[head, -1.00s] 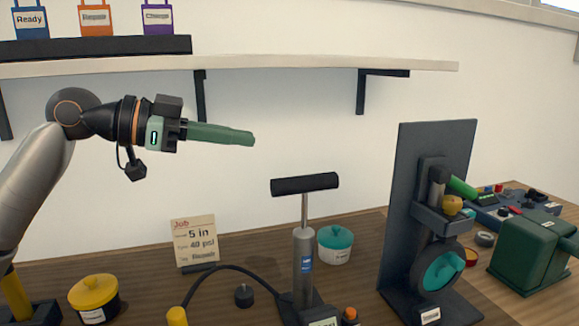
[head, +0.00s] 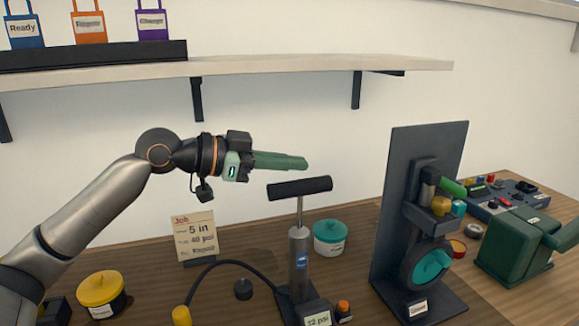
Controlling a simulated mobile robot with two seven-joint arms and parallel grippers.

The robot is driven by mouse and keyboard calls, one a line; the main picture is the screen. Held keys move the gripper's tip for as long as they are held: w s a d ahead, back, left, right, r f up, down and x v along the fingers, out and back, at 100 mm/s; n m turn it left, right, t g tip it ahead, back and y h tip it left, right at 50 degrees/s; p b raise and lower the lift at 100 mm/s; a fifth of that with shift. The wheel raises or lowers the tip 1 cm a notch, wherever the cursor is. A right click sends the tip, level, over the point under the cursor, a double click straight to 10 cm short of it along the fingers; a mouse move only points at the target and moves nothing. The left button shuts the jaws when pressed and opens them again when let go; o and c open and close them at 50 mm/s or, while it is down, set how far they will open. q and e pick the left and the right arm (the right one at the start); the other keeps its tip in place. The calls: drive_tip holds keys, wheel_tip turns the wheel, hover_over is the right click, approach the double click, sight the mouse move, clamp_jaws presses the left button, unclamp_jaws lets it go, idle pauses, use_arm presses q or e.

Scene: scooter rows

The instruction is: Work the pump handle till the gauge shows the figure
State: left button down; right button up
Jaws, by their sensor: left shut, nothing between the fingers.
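The floor pump (head: 299,262) stands upright on the bench, its black T-shaped handle (head: 299,188) raised on a thin silver rod. The gauge (head: 317,319) at its foot, cut by the bottom edge, reads about 12 psi. The job card (head: 195,236) stands to the left and shows 5 in and what looks like 40 psi. My left gripper (head: 305,163) has its green fingers shut with nothing in them. Its tips are just above the handle in the picture; I cannot tell the gap in depth. My right gripper is not in view.
A black hose runs from the pump to a yellow end (head: 181,316). A yellow-lidded pot (head: 101,290) and a teal-lidded pot (head: 330,237) stand nearby. A dark upright stand (head: 424,215) and a green vise (head: 519,247) are at the right. A shelf (head: 250,70) runs above.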

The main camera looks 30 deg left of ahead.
use_arm(q)
drive_tip(key=shift+w+a+f, duration=0.1)
drive_tip(key=shift+a+f, duration=0.1)
drive_tip(key=shift+f, duration=0.85)
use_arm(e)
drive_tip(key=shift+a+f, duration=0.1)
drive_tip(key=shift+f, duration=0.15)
use_arm(q)
wheel_tip(320, 180, down, 5)
drive_tip(key=b, duration=0.4)
wheel_tip(320, 180, down, 4)
drive_tip(key=shift+r+b, duration=0.2)
drive_tip(key=shift+b, duration=1.05)
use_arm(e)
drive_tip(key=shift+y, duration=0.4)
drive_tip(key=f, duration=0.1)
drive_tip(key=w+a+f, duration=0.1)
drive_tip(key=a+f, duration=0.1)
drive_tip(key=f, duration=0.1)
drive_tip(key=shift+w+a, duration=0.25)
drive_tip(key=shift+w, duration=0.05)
